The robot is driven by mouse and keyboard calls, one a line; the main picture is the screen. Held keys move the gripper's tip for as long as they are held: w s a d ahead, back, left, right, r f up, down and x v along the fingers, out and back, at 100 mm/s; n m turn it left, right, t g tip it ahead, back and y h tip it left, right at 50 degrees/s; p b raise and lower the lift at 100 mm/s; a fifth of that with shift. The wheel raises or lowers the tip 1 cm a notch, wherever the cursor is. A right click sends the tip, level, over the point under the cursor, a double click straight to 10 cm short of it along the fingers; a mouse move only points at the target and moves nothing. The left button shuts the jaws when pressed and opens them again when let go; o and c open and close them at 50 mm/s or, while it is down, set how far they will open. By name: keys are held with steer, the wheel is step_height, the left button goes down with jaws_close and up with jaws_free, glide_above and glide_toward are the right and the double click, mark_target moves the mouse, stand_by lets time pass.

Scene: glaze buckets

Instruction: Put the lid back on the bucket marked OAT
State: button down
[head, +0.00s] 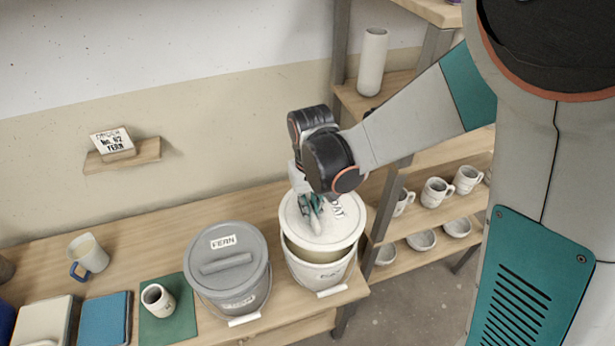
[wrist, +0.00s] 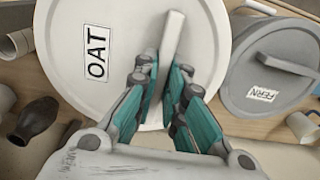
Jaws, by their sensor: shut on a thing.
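My gripper (head: 312,203) is shut on the bar handle of the white OAT lid (head: 338,232). In the wrist view my gripper (wrist: 164,80) has a teal finger on each side of the handle, and the lid (wrist: 75,85) shows its OAT label. The lid is over the white bucket (head: 318,272) at the right end of the bench. A dark gap with part of the inner wall shows below the lid's front edge, so the lid is not flush there. The back of the rim is hidden. The bucket's front label is too small to read surely.
The grey FERN bucket (head: 222,285) stands close on the left with its lid (head: 228,252) on. A cup (head: 158,300) on a green mat (head: 178,325) and a mug (head: 88,254) are further left. Shelves with mugs (head: 437,192) and bowls stand at right.

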steer(key=shift+w+a+f, duration=0.1)
steer(key=shift+w+a, duration=0.15)
steer(key=shift+f+b, duration=2.3)
steer(key=shift+f, duration=0.75)
steer(key=shift+s+f+b, duration=0.1)
steer(key=shift+f+b, duration=0.7)
steer(key=shift+b, duration=0.25)
stand_by(0.3)
steer(key=c, duration=1.6)
jaws_free()
steer(key=o, duration=0.5)
steer(key=shift+r, duration=0.2)
